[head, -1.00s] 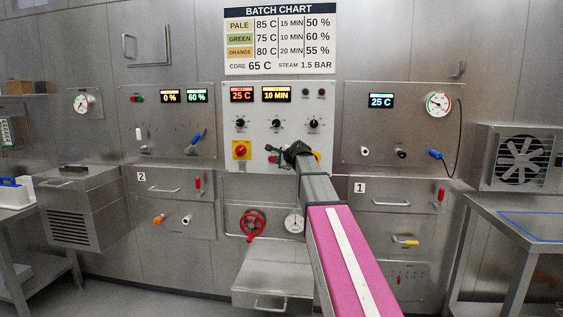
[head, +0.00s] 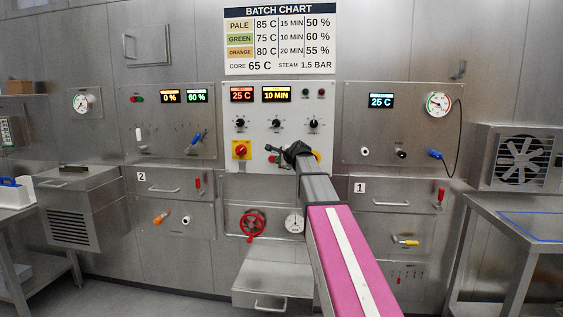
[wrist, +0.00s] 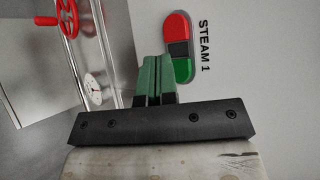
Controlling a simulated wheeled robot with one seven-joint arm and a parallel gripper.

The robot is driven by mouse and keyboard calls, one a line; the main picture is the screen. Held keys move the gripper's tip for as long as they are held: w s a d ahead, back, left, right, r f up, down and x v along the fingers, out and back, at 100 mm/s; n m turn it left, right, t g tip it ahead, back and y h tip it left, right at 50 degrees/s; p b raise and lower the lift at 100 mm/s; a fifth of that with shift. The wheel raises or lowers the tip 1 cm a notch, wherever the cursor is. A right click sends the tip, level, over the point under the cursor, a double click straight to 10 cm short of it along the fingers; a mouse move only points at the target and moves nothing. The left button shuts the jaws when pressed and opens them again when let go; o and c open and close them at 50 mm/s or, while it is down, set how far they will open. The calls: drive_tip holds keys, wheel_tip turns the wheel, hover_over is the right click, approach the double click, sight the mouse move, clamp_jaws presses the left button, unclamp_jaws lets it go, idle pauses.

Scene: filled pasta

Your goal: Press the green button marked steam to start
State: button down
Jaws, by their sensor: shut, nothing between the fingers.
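The steam switch is a pill-shaped pair on the white panel, labelled STEAM 1. In the wrist view its green button (wrist: 183,70) is the lower end and its red button (wrist: 177,25) the upper end, with a dark block between. My gripper (wrist: 154,58) is shut and empty, its green fingertips just left of the green button in that view. I cannot tell whether they touch the panel. In the head view my gripper (head: 270,148) is at the panel; the red button (head: 271,159) shows under it, and the green one is largely hidden by my gripper.
A yellow-and-red stop switch (head: 241,150) is left of the steam switch. Black knobs (head: 276,123) sit above it. A red handwheel (head: 252,224) and a round gauge (head: 294,222) are below. The batch chart (head: 277,40) hangs on the wall above.

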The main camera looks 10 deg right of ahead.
idle(0.7)
drive_tip(key=shift+w+d, duration=0.1)
drive_tip(key=shift+w, duration=0.3)
drive_tip(key=shift+w+d, duration=0.15)
drive_tip(key=shift+w, duration=0.25)
idle(0.7)
drive_tip(key=shift+s, duration=0.1)
drive_tip(key=shift+s+a, duration=0.25)
drive_tip(key=shift+s, duration=0.45)
drive_tip(key=shift+s, duration=0.1)
drive_tip(key=s, duration=0.1)
drive_tip(key=s+a, duration=0.1)
drive_tip(key=s, duration=0.2)
drive_tip(key=shift+s+a, duration=0.3)
drive_tip(key=shift+f, duration=0.1)
idle(0.5)
